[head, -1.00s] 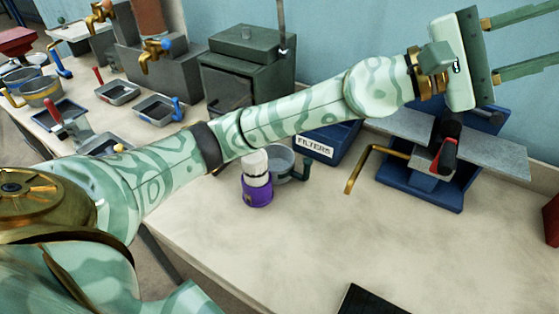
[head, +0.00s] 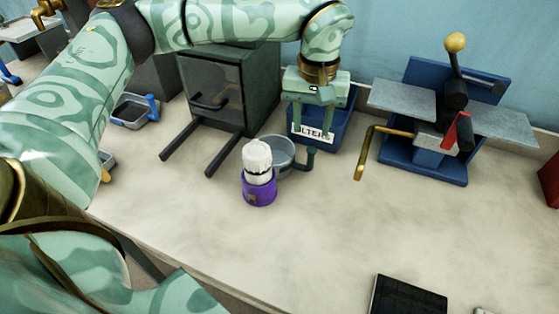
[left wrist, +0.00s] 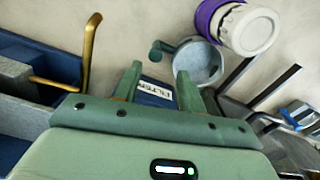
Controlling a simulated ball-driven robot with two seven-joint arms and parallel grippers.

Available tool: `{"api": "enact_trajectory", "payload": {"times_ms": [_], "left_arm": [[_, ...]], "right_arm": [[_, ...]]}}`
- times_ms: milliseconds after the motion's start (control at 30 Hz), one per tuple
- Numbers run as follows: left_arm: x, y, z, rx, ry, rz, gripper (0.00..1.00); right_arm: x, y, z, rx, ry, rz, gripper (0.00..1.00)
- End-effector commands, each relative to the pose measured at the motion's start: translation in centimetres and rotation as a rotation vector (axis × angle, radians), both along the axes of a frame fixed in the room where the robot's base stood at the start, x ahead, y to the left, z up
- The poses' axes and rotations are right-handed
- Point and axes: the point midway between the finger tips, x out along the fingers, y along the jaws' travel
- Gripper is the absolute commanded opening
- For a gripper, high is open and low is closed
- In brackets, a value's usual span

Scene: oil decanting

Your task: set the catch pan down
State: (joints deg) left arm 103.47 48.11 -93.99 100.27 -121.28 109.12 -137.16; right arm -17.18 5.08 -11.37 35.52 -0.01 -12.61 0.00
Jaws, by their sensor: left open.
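A round grey pan (head: 281,149) with a dark green handle (head: 309,160) rests on the bench. It also shows in the left wrist view (left wrist: 203,62). Rectangular pans stand at the left, so I cannot be sure which one is the catch pan. My left gripper (head: 313,132) is open and empty, pointing down above the round pan's handle. In the left wrist view, the handle lies just beyond and between the fingertips (left wrist: 159,70), apparently untouched. My right gripper is not in view.
A white-topped container in a purple base (head: 259,192) stands close in front of the round pan. Behind are a blue filters box (head: 338,140) and a dark cabinet (head: 214,90) with two projecting rails. A blue press (head: 428,168) stands right. The front bench is mostly clear.

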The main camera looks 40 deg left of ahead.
Motion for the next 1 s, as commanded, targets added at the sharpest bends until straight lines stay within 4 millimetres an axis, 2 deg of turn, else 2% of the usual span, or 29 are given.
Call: {"api": "enact_trajectory", "payload": {"times_ms": [33,200,467,700,800,967,1000], "left_arm": [[0.0,0.0,-2.0,0.000,0.008,0.000,0.41],[0.0,0.0,-5.3,-0.002,0.004,0.001,0.41],[0.1,-0.1,-7.0,-0.001,0.000,0.001,0.41],[0.5,-0.3,-11.0,-0.002,0.004,0.001,0.41],[0.5,-0.3,-11.8,-0.002,0.001,0.001,0.41],[0.5,-0.3,-11.5,-0.001,-0.003,0.001,0.41],[0.5,-0.3,-11.5,-0.001,-0.002,0.001,0.38]], "right_arm": [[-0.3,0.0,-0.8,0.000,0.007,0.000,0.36],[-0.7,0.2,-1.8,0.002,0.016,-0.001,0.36],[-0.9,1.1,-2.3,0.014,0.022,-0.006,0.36],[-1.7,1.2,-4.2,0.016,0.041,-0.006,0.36],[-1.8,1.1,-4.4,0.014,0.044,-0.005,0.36],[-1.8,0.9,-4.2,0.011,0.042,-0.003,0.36],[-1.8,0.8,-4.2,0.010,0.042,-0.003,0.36]]}}
